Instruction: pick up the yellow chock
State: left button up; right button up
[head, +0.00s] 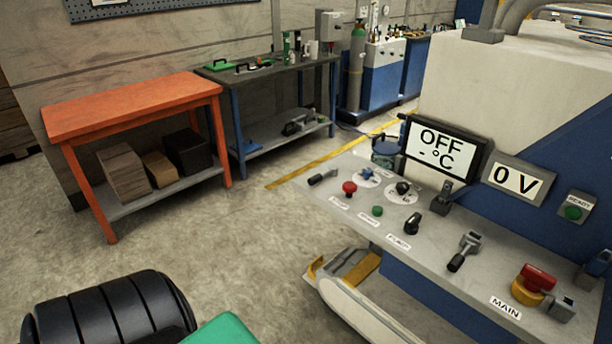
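A yellow piece (352,268) shows low down, under the front edge of the control console. It looks like the yellow chock, but I cannot be sure. It sits beside a long pale rounded part (365,312) near the floor, and the console hides some of it. I cannot tell whether the two touch.
The control console (330,205) carries knobs, levers and a red-and-yellow MAIN switch (532,285). Displays read OFF and 0 V. An orange table (135,103) and a dark workbench (270,70) stand behind. A black ribbed object (110,315) fills the bottom left. Open floor lies between.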

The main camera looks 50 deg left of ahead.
aim_at(317, 263)
jog(key=u, duration=1.35)
jog(key=i+j+u, duration=0.35)
jog(key=i, duration=0.15)
jog(key=i+j+u, duration=0.1)
jog(key=i+u, duration=0.3)
jog(key=i, duration=0.15)
jog(key=i+u, duration=0.35)
jog(key=i, duration=0.25)
jog(key=i+j+z, duration=0.1)
jog(key=i+z, duration=0.2)
jog(key=i, duration=0.15)
jog(key=i+j+z, duration=0.25)
jog(key=i, duration=0.2)
jog(key=i+j+z, duration=0.3)
jog(key=i+l, duration=0.05)
jog(key=i, duration=0.1)
